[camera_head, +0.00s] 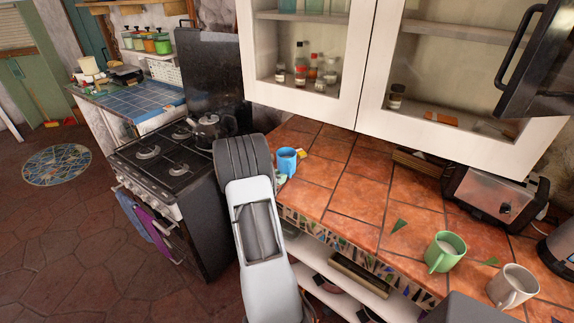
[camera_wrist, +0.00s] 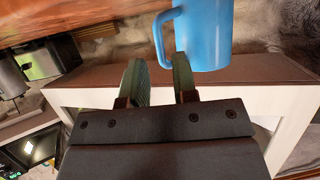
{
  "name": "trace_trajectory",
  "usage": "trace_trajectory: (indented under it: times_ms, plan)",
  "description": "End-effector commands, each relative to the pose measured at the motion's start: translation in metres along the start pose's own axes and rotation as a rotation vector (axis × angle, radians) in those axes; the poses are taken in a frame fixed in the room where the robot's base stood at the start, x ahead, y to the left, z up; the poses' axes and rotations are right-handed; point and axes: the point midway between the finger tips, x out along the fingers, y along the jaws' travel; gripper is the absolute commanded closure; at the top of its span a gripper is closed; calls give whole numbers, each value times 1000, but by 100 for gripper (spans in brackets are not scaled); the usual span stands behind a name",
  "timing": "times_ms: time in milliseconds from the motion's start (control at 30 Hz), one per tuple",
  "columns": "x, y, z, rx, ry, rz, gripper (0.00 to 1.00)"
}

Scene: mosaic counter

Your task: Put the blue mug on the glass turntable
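The blue mug (camera_head: 287,160) stands upright on the tiled counter, near its left end by the stove. In the wrist view the blue mug (camera_wrist: 208,35) fills the top, with its handle towards my gripper (camera_wrist: 160,72). My fingers are apart, and the handle lies in line with the gap between the tips. I cannot tell whether either finger touches it. In the head view my arm hides most of the gripper. I do not make out a glass turntable in either view.
A green mug (camera_head: 445,253) and a pale mug (camera_head: 513,287) stand on the right part of the counter (camera_head: 345,190). A toaster (camera_head: 495,195) is behind them. Glass-door cabinets (camera_head: 310,60) hang above. A dark door with a handle (camera_head: 535,60) juts in at top right.

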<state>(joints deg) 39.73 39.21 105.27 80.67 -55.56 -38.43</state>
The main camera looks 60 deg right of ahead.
Motion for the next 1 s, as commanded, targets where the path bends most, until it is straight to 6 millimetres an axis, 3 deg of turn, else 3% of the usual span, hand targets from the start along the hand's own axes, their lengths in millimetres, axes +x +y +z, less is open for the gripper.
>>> trace_trajectory:
  times_ms: [167, 500, 800, 1000]
  plan:
    - [11, 0, -1, 1, -1, 1, 73]
    - [51, 1, 0, 0, 0, -1, 73]
    - [54, 1, 1, 1, 0, -1, 73]
    - [54, 1, 1, 1, 0, -1, 92]
